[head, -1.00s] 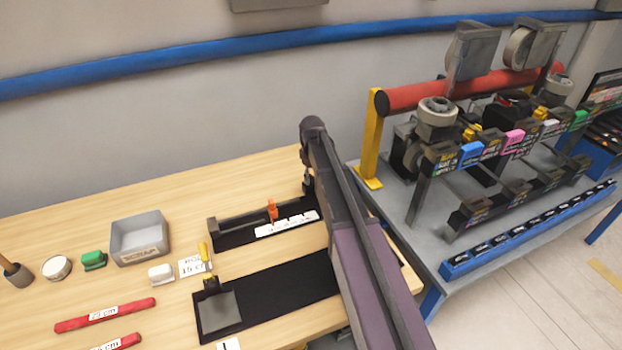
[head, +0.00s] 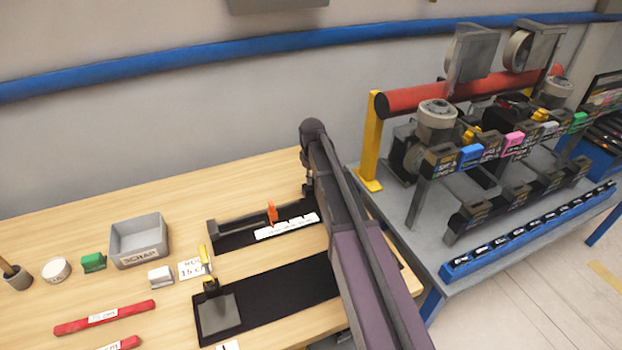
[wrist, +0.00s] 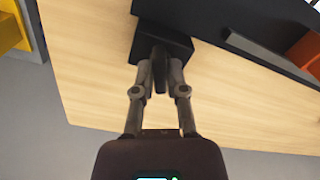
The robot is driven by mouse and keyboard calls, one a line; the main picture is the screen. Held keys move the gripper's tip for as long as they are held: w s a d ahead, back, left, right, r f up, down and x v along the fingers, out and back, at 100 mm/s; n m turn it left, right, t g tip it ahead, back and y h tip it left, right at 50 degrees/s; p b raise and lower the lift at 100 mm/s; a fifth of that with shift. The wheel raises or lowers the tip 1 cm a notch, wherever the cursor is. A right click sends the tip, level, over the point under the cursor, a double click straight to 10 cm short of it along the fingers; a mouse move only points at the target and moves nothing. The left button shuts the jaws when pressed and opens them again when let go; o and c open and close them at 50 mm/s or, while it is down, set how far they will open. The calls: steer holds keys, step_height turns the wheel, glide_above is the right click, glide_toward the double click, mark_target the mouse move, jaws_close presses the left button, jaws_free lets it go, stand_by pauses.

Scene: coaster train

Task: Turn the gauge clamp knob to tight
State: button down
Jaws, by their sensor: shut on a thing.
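The gauge is a black base (head: 232,238) with a grey rail, a white scale strip (head: 288,227) and an orange upright piece (head: 272,212), seen left of my arm in the head view. In the wrist view its dark base (wrist: 275,58) runs off to the upper right, with the orange piece (wrist: 307,50) at the right edge. A dark block (wrist: 180,42) sits at the top middle, with a narrow dark knob (wrist: 158,70) in front of it. My gripper (wrist: 159,74) is shut on the knob, one finger on each side. I cannot read any tight marking. My arm hides the gauge's right end in the head view.
A black mat with a grey plate (head: 220,312) and yellow-handled part lies in front of the gauge. The scrap box (head: 139,240), white block (head: 161,276) and red rods (head: 104,317) lie left. A grey bench (head: 395,215) with machinery stands right.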

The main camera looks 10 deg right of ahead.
steer(key=shift+m, duration=0.3)
steer(key=m, duration=0.3)
steer(key=shift+m, duration=0.3)
steer(key=m, duration=0.8)
steer(key=shift+m, duration=2.2)
steer(key=shift+s, duration=0.1)
steer(key=c, duration=0.7)
jaws_free()
